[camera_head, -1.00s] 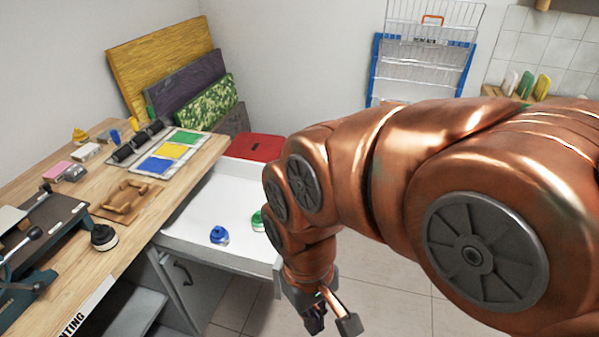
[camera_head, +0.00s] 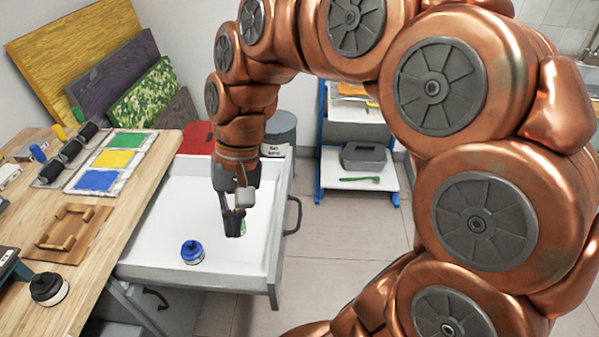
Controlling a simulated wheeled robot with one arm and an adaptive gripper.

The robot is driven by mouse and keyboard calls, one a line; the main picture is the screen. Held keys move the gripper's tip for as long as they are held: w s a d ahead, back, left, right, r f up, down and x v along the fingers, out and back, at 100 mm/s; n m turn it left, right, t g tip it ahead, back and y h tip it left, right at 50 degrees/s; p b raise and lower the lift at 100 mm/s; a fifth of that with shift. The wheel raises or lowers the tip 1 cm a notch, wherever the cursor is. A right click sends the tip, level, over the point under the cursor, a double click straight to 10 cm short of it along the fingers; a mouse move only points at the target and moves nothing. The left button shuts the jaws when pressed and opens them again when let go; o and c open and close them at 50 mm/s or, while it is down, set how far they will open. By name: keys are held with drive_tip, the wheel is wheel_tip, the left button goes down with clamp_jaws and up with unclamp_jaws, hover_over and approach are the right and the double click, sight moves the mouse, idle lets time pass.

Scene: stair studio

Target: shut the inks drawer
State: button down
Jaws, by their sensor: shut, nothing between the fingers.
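The inks drawer (camera_head: 225,260) stands pulled out from under the wooden workbench (camera_head: 92,246). It is white inside, with a grey front and a dark handle (camera_head: 292,214) on its right side. A blue ink pot (camera_head: 192,252) sits in it. A green ink pot (camera_head: 243,226) is mostly hidden behind my gripper. My gripper (camera_head: 234,232) points down over the drawer's inside, left of the handle. Its fingers are shut and empty. I cannot tell how far the fingertips are above the drawer floor.
A grey bin (camera_head: 281,131) stands behind the drawer, and a blue-framed shelf (camera_head: 357,176) stands beyond to the right. The tiled floor (camera_head: 330,262) right of the drawer is clear. A lower cabinet handle (camera_head: 155,298) shows below the bench.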

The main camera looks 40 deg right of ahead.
drive_tip(key=w+d+m+y+b, duration=0.2)
drive_tip(key=w+m, duration=0.1)
drive_tip(key=w, duration=0.6)
drive_tip(key=w+d+f+m+t+y+b, duration=0.4)
drive_tip(key=w+d+m, duration=0.4)
drive_tip(key=w+d, duration=0.55)
drive_tip(key=s+d+f+m+t+h+b, duration=0.15)
drive_tip(key=d+f+m, duration=0.3)
drive_tip(key=d, duration=0.45)
drive_tip(key=d+f+m+t+b, duration=0.1)
drive_tip(key=d+f+m+b, duration=0.15)
drive_tip(key=d+f, duration=0.5)
drive_tip(key=s+d+f+m+t+h+b, duration=0.1)
drive_tip(key=d+f+m, duration=0.35)
drive_tip(key=d, duration=0.65)
drive_tip(key=w+a+r+x, duration=0.1)
drive_tip(key=r+x, duration=0.1)
drive_tip(key=x, duration=1)
drive_tip(key=shift+a, duration=0.35)
drive_tip(key=shift+w+r, duration=0.1)
